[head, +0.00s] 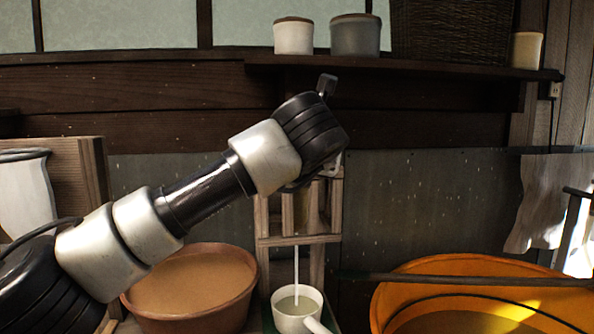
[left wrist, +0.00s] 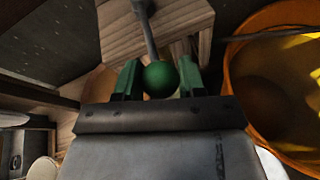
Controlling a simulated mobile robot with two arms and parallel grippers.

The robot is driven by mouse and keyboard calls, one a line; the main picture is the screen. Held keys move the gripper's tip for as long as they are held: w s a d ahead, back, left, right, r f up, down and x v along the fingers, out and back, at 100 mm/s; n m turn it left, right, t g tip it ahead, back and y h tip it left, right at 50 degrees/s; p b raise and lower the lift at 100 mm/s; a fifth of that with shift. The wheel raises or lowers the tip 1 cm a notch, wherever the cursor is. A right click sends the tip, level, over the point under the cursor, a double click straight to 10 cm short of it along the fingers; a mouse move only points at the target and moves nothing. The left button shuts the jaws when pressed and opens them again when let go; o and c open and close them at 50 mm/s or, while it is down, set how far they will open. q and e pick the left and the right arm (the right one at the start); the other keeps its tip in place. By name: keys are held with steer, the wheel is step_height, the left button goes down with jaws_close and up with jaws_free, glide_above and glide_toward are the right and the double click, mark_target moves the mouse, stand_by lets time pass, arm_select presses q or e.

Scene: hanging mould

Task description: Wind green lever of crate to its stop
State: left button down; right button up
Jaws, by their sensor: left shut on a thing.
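The wooden crate (head: 300,240) stands in the middle of the head view, partly behind my left arm. In the left wrist view its wooden block (left wrist: 118,32) shows at the top, with a grey lever rod (left wrist: 148,32) ending in a green ball knob (left wrist: 161,79). My left gripper (left wrist: 160,80) is shut on the green knob, one finger on each side of it. In the head view my left wrist hides the knob and the fingertips. My right gripper is not in view.
A thin white stream or rod (head: 296,265) runs down from the crate into a white pot (head: 297,310). A brown tub (head: 190,320) stands to the left and an orange tub (head: 400,275) to the right. A shelf with jars (head: 355,38) is above.

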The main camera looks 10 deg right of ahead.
arm_select(q)
steer(key=shift+d+r+n+y, duration=0.1)
steer(key=shift+d+n+y, duration=0.5)
steer(key=shift+d+y, duration=0.1)
steer(key=shift+w+d+n+y, duration=0.15)
steer(key=shift+d+n+y, duration=0.65)
steer(key=shift+y, duration=0.2)
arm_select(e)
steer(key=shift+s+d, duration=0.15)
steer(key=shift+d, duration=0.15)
arm_select(q)
steer(key=c, duration=1)
jaws_free()
steer(key=o, duration=0.3)
steer(key=shift+d, duration=0.15)
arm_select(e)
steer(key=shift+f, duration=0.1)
